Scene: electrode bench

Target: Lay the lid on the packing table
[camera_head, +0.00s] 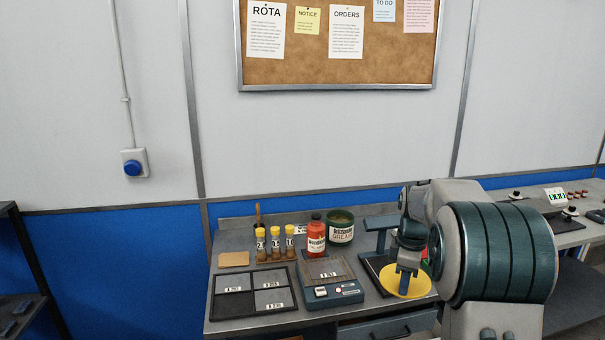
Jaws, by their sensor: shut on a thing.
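My gripper (404,287) points down at the right part of the grey bench. It is shut on a yellow round thing (422,287), which looks like the lid; the gripper hides part of it. The yellow disc lies roughly flat over a dark tray or stand (372,264). I cannot tell whether it touches what is below. The grey bench (222,325) has no label showing, and I cannot tell whether it is the packing table.
A green grease tin (341,233), a red bottle (316,240) and several yellow-capped jars (275,248) stand at the back. A scale (335,293) and a divided tray (233,305) are in front. Another bench (578,236) stands right; a dark shelf (22,300) is far left.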

